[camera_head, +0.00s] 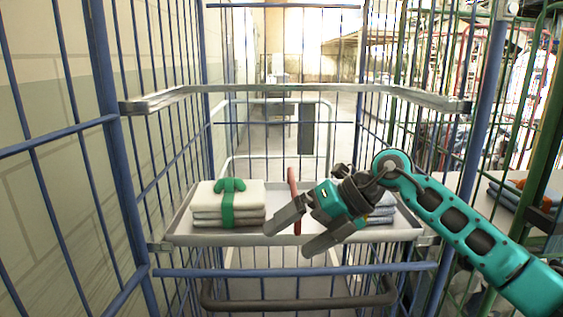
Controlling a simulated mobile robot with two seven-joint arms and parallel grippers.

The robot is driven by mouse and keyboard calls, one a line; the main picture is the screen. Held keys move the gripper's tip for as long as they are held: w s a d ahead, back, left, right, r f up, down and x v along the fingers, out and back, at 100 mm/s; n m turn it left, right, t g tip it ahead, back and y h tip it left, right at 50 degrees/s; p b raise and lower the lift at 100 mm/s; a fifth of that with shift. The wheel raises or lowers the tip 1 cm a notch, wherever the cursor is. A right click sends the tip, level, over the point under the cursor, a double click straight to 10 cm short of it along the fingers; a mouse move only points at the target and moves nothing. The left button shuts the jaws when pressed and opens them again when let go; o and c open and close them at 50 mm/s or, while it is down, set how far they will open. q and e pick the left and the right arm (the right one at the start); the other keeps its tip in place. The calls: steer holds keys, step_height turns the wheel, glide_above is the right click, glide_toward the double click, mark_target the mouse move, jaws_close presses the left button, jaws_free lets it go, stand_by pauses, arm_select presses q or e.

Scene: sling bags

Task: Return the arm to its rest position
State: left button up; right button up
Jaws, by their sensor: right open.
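My right arm (470,235) comes in from the lower right and is teal with dark joints. My right gripper (293,232) is open and points to the lower left, in front of the cart's shelf. Nothing shows between its fingers. A stack of folded cloth (203,206) with a green strap (229,209) lies on the left of the shelf, apart from the gripper. A second grey-blue folded stack (381,211) on the right of the shelf is partly hidden behind my gripper and arm. My left gripper is not in view.
The pale shelf (190,239) is inside a blue wire cage cart (105,80) with a metal bar (165,100) across it. A dark handle (300,303) is low in front. At the right, a green cage (540,100) holds more folded cloth (520,196).

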steer(key=s+a+m+y, duration=0.3)
steer(key=s+a+y, duration=0.25)
steer(key=y, duration=0.25)
steer(key=s+d+f+m+t+h, duration=0.1)
steer(key=d+f+m+t+h, duration=0.6)
steer(key=m, duration=0.6)
steer(key=s+d+f+m+t+h, duration=0.1)
steer(key=d+f+m+t+h, duration=0.2)
steer(key=d+f+m+t, duration=0.55)
steer(key=s+d+f+m+g+h, duration=0.2)
steer(key=s+f+m+h, duration=0.1)
steer(key=s+f+m, duration=0.3)
steer(key=s+d+f+m+g+h+p, duration=0.1)
steer(key=s+d+f+m+g+h, duration=0.1)
steer(key=s+f+m, duration=0.4)
step_height(320, 180, down, 4)
steer(key=shift+s+d+r+g+h, duration=0.1)
steer(key=shift+s+d+g+h, duration=0.35)
steer(key=shift+s+g, duration=0.45)
steer(key=shift+s, duration=0.15)
